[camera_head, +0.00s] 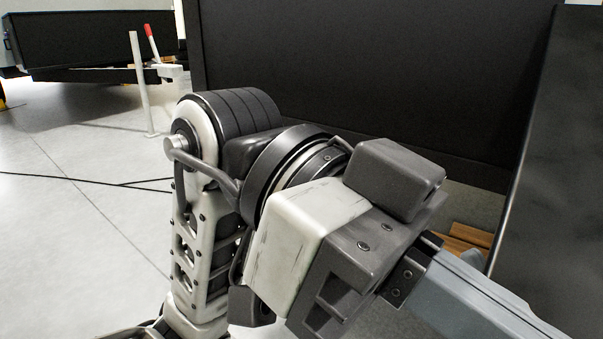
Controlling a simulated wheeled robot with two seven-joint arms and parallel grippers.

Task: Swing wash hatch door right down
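A dark flat panel (550,170) with a thin edge stands tilted at the right, beyond the gripper. It may be the wash hatch door, but no label or handle shows to confirm this. Its lower part is hidden behind the grey bar.
A large black panel (380,75) fills the back behind my arm. Wooden pieces (466,237) lie low behind the gripper. A white stand with a red-tipped lever (148,32) is at the upper left. A black cable (90,181) crosses the otherwise clear pale floor (70,245).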

